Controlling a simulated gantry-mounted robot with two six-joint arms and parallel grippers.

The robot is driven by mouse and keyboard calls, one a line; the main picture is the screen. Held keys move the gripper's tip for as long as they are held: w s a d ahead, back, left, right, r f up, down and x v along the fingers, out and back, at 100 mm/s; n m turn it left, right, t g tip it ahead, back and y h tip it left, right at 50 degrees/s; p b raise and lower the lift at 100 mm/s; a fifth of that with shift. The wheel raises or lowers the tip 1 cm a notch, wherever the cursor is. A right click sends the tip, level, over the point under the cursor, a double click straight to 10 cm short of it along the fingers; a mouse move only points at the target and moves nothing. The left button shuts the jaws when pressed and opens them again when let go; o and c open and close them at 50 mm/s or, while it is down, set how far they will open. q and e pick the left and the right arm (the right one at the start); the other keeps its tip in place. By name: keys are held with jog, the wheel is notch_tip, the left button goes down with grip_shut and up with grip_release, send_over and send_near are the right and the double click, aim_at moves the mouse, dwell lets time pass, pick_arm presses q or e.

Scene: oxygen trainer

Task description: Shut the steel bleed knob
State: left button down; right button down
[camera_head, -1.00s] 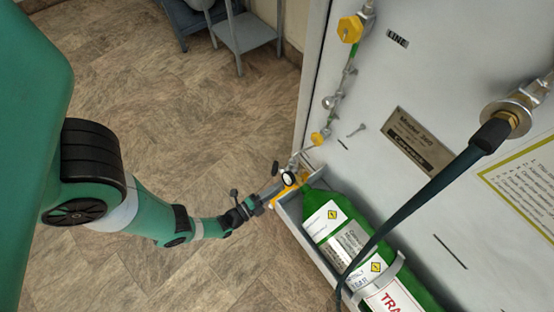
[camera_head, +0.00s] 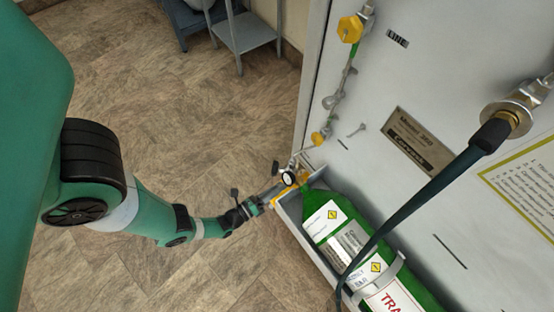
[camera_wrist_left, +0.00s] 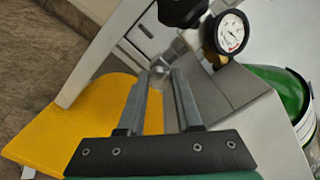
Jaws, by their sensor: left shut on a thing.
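The steel bleed knob (camera_wrist_left: 159,71) is a small grey metal piece between my left fingertips in the left wrist view, mostly covered by them. My left gripper (camera_wrist_left: 160,76) is shut on it. In the head view my left gripper (camera_head: 281,190) reaches from the left to the fittings at the top of the green cylinder (camera_head: 319,208). The knob is too small to make out there. A round white-faced gauge (camera_wrist_left: 231,33) sits just right of the fingertips, with a black knob (camera_wrist_left: 183,10) above them. My right gripper is not in view.
A yellow part (camera_wrist_left: 72,125) lies left of and below my fingers in the wrist view. The pale cabinet panel (camera_head: 450,90) stands to the right, with a dark hose (camera_head: 425,195) crossing before it. The floor (camera_head: 190,110) on the left is open.

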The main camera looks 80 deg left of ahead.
pick_arm(q)
jog(key=shift+m, duration=0.5)
jog(key=c, duration=0.6)
grip_release()
